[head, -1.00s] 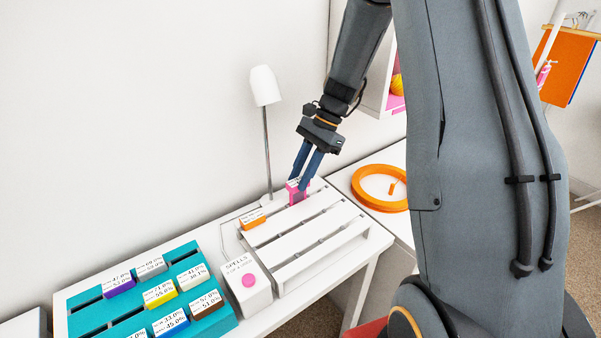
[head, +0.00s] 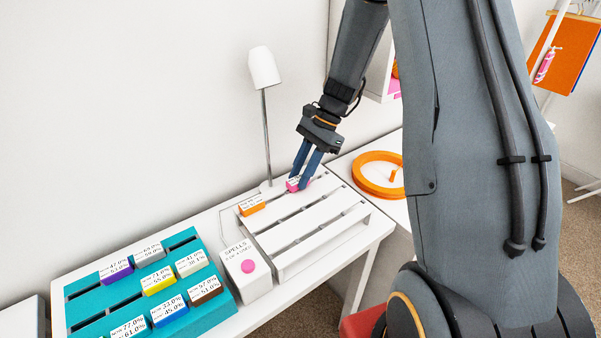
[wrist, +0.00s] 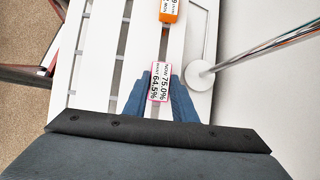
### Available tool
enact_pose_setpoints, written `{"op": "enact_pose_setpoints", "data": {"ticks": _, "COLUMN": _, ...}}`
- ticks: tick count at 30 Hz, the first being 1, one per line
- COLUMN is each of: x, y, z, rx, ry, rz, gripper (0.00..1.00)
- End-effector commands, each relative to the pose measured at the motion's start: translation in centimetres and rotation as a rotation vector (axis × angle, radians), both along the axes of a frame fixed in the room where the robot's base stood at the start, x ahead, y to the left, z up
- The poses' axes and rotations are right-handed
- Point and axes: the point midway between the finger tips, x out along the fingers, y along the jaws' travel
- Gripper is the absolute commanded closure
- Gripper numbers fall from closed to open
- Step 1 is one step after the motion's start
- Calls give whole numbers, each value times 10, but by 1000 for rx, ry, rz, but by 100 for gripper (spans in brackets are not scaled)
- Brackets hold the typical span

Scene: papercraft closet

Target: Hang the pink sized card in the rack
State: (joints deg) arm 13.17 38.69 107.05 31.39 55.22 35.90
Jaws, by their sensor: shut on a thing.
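The pink card (head: 295,184) is between the fingers of my gripper (head: 300,182), low at the back slot of the white slatted rack (head: 308,229). My gripper is shut on it. In the wrist view the card (wrist: 158,82) shows its white label top between the two blue fingertips (wrist: 160,88), over a slot of the rack (wrist: 97,60). An orange card (head: 251,205) stands in the same back row, to the left in the head view. Whether the pink card's lower part is fully seated is hidden.
A white lamp (head: 265,110) stands close behind the rack. A teal rack (head: 118,306) with several coloured cards and a white box with a pink button (head: 246,272) lie to the left. An orange ring (head: 378,190) lies to the right. The rack's front slots are empty.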

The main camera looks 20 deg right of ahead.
Motion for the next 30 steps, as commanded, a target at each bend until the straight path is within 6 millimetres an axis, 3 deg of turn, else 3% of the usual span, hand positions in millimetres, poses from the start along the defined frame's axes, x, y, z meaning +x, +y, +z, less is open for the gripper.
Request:
{"op": "enact_pose_setpoints", "data": {"ticks": 2, "x": 0, "y": 0, "z": 0, "rx": 0, "ry": 0, "rz": 0, "gripper": 97}}
{"op": "enact_pose_setpoints", "data": {"ticks": 3, "x": 0, "y": 0, "z": 0, "rx": 0, "ry": 0, "rz": 0, "gripper": 71}}
{"op": "enact_pose_setpoints", "data": {"ticks": 6, "x": 0, "y": 0, "z": 0, "rx": 0, "ry": 0, "rz": 0, "gripper": 54}}
{"op": "enact_pose_setpoints", "data": {"ticks": 17, "x": 1, "y": -2, "z": 4, "rx": -1, "ry": -1, "rz": 0, "gripper": 54}}
{"op": "enact_pose_setpoints", "data": {"ticks": 30, "x": 11, "y": -32, "z": 58, "rx": 0, "ry": -2, "rz": 0, "gripper": 54}}
